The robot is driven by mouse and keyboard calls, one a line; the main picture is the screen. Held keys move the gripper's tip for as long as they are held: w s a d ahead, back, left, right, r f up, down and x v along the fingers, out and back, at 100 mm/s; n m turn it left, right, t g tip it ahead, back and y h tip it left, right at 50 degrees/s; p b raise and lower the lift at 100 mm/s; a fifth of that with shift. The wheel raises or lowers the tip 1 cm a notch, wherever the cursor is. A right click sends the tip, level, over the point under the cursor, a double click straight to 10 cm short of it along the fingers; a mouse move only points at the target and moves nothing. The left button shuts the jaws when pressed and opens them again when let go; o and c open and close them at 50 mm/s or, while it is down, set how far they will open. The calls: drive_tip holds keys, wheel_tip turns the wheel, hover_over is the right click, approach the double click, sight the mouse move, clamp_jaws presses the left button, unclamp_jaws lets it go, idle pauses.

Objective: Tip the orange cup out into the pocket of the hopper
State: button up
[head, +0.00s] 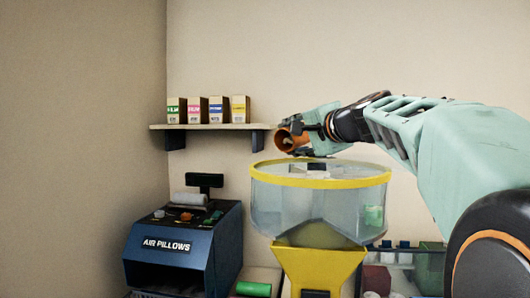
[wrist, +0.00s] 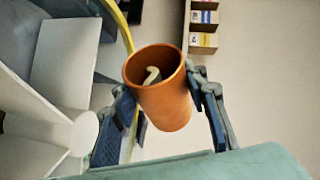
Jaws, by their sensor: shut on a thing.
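The orange cup (head: 288,142) is held above the hopper's far rim in the head view, tilted well over with its mouth toward the left. My gripper (head: 305,136) is shut on it. In the wrist view the cup (wrist: 167,105) sits between both fingers, and a pale curved piece (wrist: 152,76) shows inside it. The hopper (head: 318,205) is a clear drum with a yellow rim on a yellow funnel base. In the wrist view pale dividers (wrist: 66,65) split it into pockets around a round hub, left of the cup. The pockets' contents are mostly hidden.
A wall shelf (head: 215,127) with several small cartons is behind, left of the cup. A blue air pillows machine (head: 185,245) stands left of the hopper. Low bins (head: 430,268) with coloured items are at the lower right. The wall above is clear.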

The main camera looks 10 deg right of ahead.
drive_tip(key=shift+s+a+f+n+t+b, duration=0.2)
drive_tip(key=shift+n+t+b, duration=0.3)
drive_tip(key=shift+b, duration=1.5)
drive_tip(key=shift+s+a+f+n+t+b, duration=0.2)
drive_tip(key=shift+n+b, duration=0.5)
drive_tip(key=shift+b, duration=1.25)
drive_tip(key=shift+r+n+t+b, duration=0.15)
drive_tip(key=shift+n+t+b, duration=0.25)
drive_tip(key=shift+b, duration=0.7)
drive_tip(key=shift+r+b, duration=0.2)
drive_tip(key=shift+b, duration=0.1)
drive_tip(key=shift+r, duration=0.1)
